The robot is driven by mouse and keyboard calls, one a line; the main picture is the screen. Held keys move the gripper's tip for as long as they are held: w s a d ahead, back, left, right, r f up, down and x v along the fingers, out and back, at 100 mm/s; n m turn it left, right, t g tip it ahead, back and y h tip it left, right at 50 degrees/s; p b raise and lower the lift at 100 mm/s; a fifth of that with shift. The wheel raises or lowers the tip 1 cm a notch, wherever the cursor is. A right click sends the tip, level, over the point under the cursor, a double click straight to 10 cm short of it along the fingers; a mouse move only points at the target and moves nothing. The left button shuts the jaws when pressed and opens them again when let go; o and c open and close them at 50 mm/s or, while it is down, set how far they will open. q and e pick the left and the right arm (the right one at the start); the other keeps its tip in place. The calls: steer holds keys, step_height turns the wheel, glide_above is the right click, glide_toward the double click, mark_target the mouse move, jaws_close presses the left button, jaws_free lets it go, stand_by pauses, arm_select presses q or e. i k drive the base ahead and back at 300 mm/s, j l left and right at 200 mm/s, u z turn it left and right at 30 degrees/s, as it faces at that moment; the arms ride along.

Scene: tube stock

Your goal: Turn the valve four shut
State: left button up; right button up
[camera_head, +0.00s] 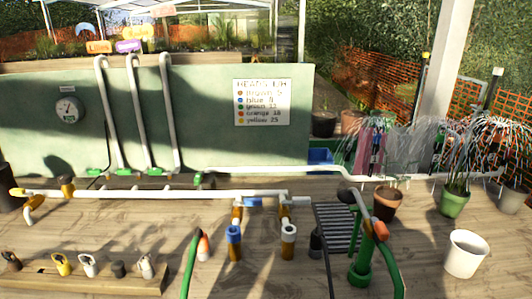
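I cannot pick out a valve marked four. Green fittings sit at the feet of three white upright pipes: a left one (122,171), a middle one (155,171) and a right one (199,179). Whether any handle there is open or shut is too small to tell. A long white pipe (270,170) runs right from the right fitting toward the pots. Water sprays (468,130) fall over the plants at the right. Orange (98,47) and purple (128,46) tags show above the uprights. Neither gripper is in view.
A gauge (67,108) and a listing sign (262,102) are on the green panel (210,110). A wooden rack (80,282) holds several coloured heads. A nearer pipe (150,194) crosses the table. Green hoses (189,265), a grate (338,228) and a white pot (466,254) stand nearer.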

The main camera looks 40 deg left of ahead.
mark_target(198, 177)
steer(key=u, duration=1.85)
steer(key=i+l, duration=0.1)
steer(key=l, duration=0.25)
steer(key=i+l, duration=0.15)
steer(key=l, duration=0.2)
